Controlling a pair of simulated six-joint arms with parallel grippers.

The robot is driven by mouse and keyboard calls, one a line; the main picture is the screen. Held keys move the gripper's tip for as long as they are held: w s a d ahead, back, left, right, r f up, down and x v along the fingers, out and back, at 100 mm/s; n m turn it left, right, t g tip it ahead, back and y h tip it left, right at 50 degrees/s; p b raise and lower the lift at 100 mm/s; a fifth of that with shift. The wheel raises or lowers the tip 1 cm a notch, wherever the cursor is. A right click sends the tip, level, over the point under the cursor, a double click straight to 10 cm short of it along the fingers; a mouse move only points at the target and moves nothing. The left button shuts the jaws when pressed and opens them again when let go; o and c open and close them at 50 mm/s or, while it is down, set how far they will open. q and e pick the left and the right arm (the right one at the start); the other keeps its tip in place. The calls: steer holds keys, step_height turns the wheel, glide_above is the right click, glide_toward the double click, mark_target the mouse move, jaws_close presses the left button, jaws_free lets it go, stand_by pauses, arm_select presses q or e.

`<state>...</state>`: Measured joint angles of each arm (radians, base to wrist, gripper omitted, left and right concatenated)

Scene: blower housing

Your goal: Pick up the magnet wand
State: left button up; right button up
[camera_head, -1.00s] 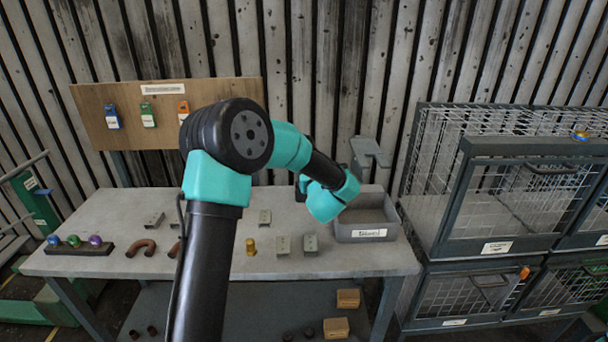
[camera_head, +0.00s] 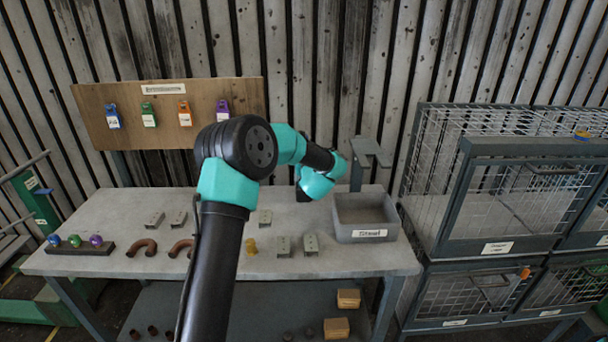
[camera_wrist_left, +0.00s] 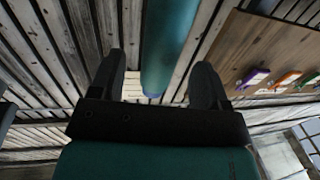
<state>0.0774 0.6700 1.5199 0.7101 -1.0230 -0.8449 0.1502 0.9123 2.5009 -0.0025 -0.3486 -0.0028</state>
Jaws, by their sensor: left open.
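A blue-teal cylinder (camera_wrist_left: 171,40), apparently the magnet wand, runs down from the top edge of the left wrist view. Its lower end has a bluish rim and lies between the fingers of my left gripper (camera_wrist_left: 158,65). The fingers are open, one on each side of it; a gap shows on the left, and I cannot tell its depth. In the head view my left arm reaches over the bench, and its wrist hides the gripper; no wand can be made out there. A grey stand (camera_head: 366,158) rises right of the wrist. My right gripper is not in view.
A grey labelled bin (camera_head: 366,236) sits at the bench's right end. Brackets (camera_head: 284,245), brown curved pipes (camera_head: 142,247) and a rack of coloured knobs (camera_head: 80,250) lie on the bench (camera_head: 210,268). A tag board (camera_head: 160,135) stands behind; wire cages (camera_head: 500,200) stand right.

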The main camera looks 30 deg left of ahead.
arm_select(q)
steer(key=shift+x, duration=2.6)
steer(key=shift+f, duration=0.15)
steer(key=shift+c, duration=0.5)
jaws_close()
